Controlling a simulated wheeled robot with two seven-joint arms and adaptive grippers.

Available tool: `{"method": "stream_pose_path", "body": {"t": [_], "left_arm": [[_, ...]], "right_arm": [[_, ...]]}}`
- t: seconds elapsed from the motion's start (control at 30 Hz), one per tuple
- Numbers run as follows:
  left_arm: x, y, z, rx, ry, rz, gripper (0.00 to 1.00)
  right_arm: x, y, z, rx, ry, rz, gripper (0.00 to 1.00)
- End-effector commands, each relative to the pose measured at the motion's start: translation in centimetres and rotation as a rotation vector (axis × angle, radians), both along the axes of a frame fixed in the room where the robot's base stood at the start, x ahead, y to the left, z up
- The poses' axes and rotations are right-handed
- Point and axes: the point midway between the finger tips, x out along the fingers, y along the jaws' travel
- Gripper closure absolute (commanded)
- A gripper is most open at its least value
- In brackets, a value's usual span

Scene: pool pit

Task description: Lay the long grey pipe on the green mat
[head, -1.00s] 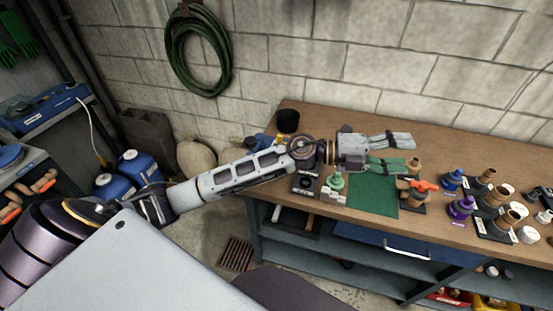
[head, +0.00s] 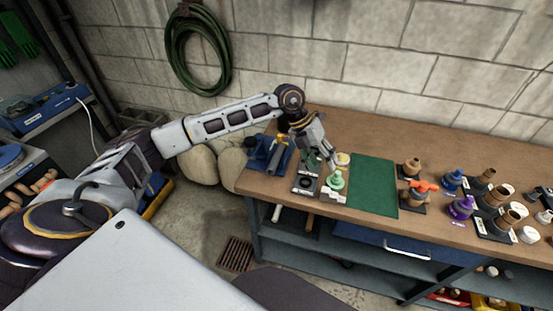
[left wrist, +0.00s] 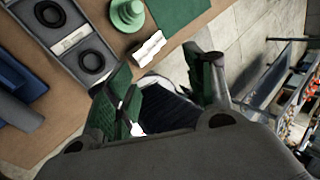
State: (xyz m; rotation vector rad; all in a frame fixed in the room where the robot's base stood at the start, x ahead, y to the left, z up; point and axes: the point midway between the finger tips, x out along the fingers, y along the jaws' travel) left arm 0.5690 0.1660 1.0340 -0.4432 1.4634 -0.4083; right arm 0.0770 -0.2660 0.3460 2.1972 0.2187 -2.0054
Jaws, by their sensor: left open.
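The green mat (head: 373,186) lies bare and flat on the wooden bench; its corner shows in the left wrist view (left wrist: 180,12). My left gripper (head: 322,157) points down over the bench's left end, left of the mat, near the green fitting (head: 336,180). In the left wrist view its green-padded fingers (left wrist: 160,90) are apart, with nothing held between them. A grey cylinder (left wrist: 17,112) lies against a blue block at that view's left edge; I cannot tell whether it is the long grey pipe. My right gripper is not in view.
A holder with black rings (head: 306,184) and a white card (left wrist: 149,48) lie left of the mat. A blue stand (head: 268,153) is at the bench's left end. Several fittings (head: 461,207) crowd the right. The bench behind the mat is clear.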

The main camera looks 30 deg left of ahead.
Motion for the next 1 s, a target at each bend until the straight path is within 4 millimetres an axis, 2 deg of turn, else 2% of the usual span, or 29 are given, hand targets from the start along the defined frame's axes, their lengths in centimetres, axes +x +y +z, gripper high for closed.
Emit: {"method": "stream_pose_path", "body": {"t": [0.03, 0.3, 0.4, 0.5, 0.63, 1.0], "left_arm": [[0.4, 2.1, 0.1, 0.064, 0.007, 0.017, 0.47], [1.2, 12.5, 0.9, 0.38, 0.08, 0.127, 0.47], [1.1, 15.4, 1.5, 0.463, 0.103, 0.165, 0.47], [1.0, 17.3, 2.0, 0.516, 0.121, 0.194, 0.47], [0.9, 18.2, 2.3, 0.543, 0.131, 0.208, 0.47], [0.9, 18.2, 2.1, 0.543, 0.131, 0.208, 0.47]], "right_arm": [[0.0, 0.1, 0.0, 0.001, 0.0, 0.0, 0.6], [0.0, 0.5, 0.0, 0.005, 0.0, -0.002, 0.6], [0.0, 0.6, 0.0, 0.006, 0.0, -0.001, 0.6], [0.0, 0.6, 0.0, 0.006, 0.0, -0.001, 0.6], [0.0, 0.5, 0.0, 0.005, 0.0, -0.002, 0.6], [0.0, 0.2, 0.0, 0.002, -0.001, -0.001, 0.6]]}}
